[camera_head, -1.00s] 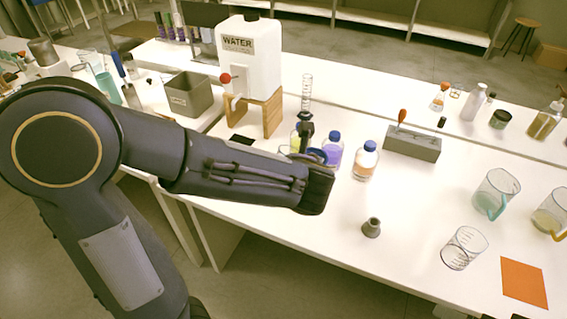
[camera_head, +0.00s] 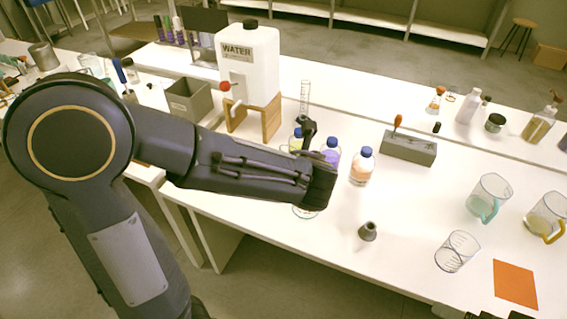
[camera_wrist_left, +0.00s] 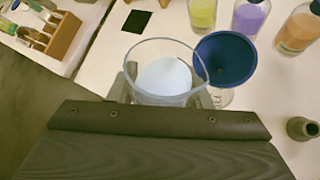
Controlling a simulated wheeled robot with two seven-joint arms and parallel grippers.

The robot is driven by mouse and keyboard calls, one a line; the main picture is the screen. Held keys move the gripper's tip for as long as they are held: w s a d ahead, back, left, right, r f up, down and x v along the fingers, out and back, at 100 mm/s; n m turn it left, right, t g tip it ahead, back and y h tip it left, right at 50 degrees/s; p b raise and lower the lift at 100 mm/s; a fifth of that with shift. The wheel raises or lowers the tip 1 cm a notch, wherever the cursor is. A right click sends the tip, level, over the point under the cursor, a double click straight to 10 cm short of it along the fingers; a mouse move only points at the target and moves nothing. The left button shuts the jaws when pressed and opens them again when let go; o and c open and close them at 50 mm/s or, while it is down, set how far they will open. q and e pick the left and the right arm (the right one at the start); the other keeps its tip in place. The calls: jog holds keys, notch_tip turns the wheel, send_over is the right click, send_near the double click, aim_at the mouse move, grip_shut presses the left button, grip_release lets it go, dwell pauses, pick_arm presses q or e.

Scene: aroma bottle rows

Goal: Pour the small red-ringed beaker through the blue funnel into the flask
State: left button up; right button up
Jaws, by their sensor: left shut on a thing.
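My left gripper (camera_wrist_left: 162,94) is shut on a clear beaker (camera_wrist_left: 150,53) with something pale bluish-white inside. A red ring on it cannot be made out. The blue funnel (camera_wrist_left: 225,56) is right beside the beaker, to its right in the left wrist view; the rims appear to overlap. Clear glass, apparently the flask (camera_wrist_left: 222,98), shows below the funnel. In the head view my left arm hides the beaker and funnel; a bit of clear glass (camera_head: 305,213), likely the flask, shows below the wrist.
Behind the arm stand yellow, purple (camera_head: 331,152) and orange (camera_head: 362,168) blue-capped bottles, a measuring cylinder (camera_head: 305,98) and a water tank (camera_head: 247,68). A small grey object (camera_head: 368,231), an empty beaker (camera_head: 457,251) and an orange mat (camera_head: 515,284) lie to the right.

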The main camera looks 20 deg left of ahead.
pick_arm(q)
jog(key=shift+r+p, duration=0.45)
jog(key=shift+p, duration=0.05)
jog(key=shift+w+d+r+m+g+y+p, duration=0.35)
jog(key=shift+w+g+p, duration=0.2)
jog(key=shift+p, duration=1.05)
jog(key=shift+w+r+m+g+p, duration=0.15)
jog(key=shift+m+g+p, duration=0.4)
jog(key=shift+p, duration=0.95)
jog(key=shift+g+y, duration=0.3)
jog(key=shift+y, duration=0.05)
jog(key=shift+f+m+g+p, duration=0.4)
jog(key=shift+f+g+p, duration=0.1)
jog(key=shift+p, duration=1.7)
dwell(1.9)
